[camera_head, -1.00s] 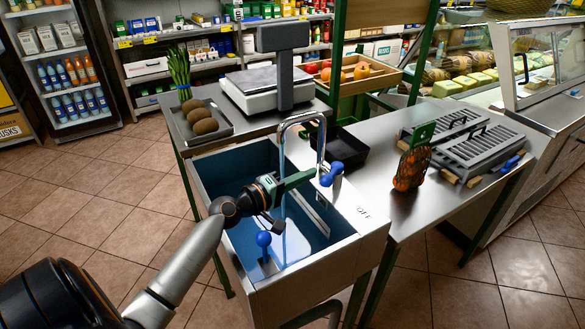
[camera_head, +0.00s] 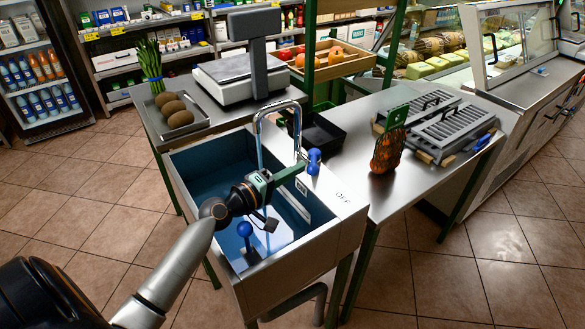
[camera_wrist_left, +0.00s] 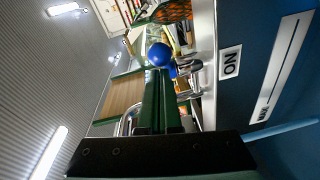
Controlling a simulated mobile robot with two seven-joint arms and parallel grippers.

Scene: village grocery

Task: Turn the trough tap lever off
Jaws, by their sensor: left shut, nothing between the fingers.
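The blue tap lever (camera_head: 313,161) with a round knob sits on the trough's back right rim, beside the chrome gooseneck tap (camera_head: 259,115). In the left wrist view the blue knob (camera_wrist_left: 160,55) shows just beyond the fingertips. My left gripper (camera_head: 303,166) is shut and empty, reaching over the trough (camera_head: 185,190) from the left. Its green fingers (camera_wrist_left: 160,88) point at the lever; whether they touch it I cannot tell. An OFF mark (camera_head: 342,196) is on the rim right of the lever. My right gripper is out of view.
Another blue knob (camera_head: 245,229) stands inside the trough. A black tray (camera_head: 318,135) lies behind the lever. A netted orange bag (camera_head: 387,150) and grey grill-like cases (camera_head: 450,125) are on the right counter. A scale (camera_head: 240,80) stands behind.

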